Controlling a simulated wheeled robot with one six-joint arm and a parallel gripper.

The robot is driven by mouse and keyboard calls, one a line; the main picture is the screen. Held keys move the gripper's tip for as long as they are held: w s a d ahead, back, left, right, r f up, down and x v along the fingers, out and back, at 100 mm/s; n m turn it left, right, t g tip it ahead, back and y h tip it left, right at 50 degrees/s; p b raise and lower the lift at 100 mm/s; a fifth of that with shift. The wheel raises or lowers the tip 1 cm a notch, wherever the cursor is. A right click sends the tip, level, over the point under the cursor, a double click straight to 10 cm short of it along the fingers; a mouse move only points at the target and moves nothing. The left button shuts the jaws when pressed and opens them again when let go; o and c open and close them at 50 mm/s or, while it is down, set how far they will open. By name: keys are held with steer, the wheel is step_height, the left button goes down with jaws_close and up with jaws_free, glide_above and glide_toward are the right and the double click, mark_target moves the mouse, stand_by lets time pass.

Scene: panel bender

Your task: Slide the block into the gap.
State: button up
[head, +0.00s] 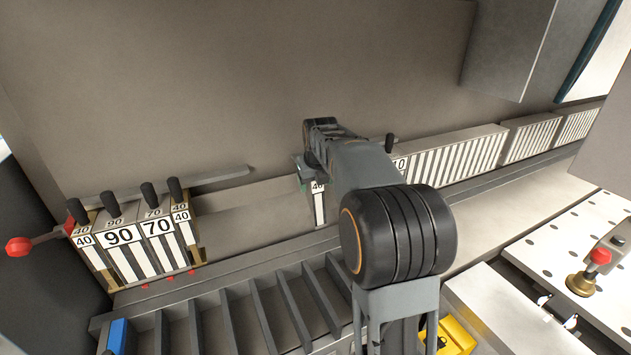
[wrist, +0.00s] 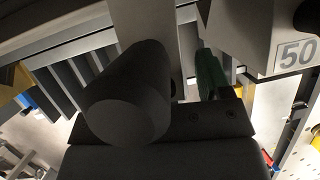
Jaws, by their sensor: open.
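A narrow block marked 40 (head: 319,205) stands upright on the rail in the head view, directly below my gripper (head: 307,174). My gripper is open; one dark green finger (wrist: 208,75) shows in the wrist view. A black cylindrical handle (wrist: 128,95) fills the middle of that view, close to the gripper. I cannot tell if it is between the fingers. Left of the block is a wide empty stretch of rail (head: 250,215). The space to its right is mostly hidden by my arm. A block marked 50 (wrist: 290,50) shows at the right of the wrist view.
Blocks marked 40, 90 (head: 121,238), 70 (head: 158,228) and 40 stand at the left, with black handles. A red-knobbed lever (head: 20,246) is beside them. A long striped row (head: 455,160) stands at the right. Slatted dividers (head: 250,310) lie in front.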

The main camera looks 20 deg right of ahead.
steer(key=b+v, duration=0.1)
steer(key=v, duration=1.2)
steer(key=shift+s+r+b, duration=0.15)
steer(key=shift+r+b, duration=0.2)
steer(key=shift+b, duration=0.05)
steer(key=shift+a, duration=0.1)
steer(key=s+a+f+n, duration=0.25)
steer(key=f+n, duration=0.65)
steer(key=n, duration=1.2)
steer(key=s+a+f+n+b, duration=0.1)
steer(key=s+a+f+n, duration=0.3)
steer(key=s, duration=0.5)
steer(key=s+a+f+n+y+b, duration=0.1)
steer(key=s+a+f+n, duration=0.3)
steer(key=s+f+n, duration=0.4)
steer(key=s+n, duration=0.1)
steer(key=n, duration=0.2)
steer(key=shift+a+f+n, duration=0.2)
steer(key=shift+f+n, duration=0.1)
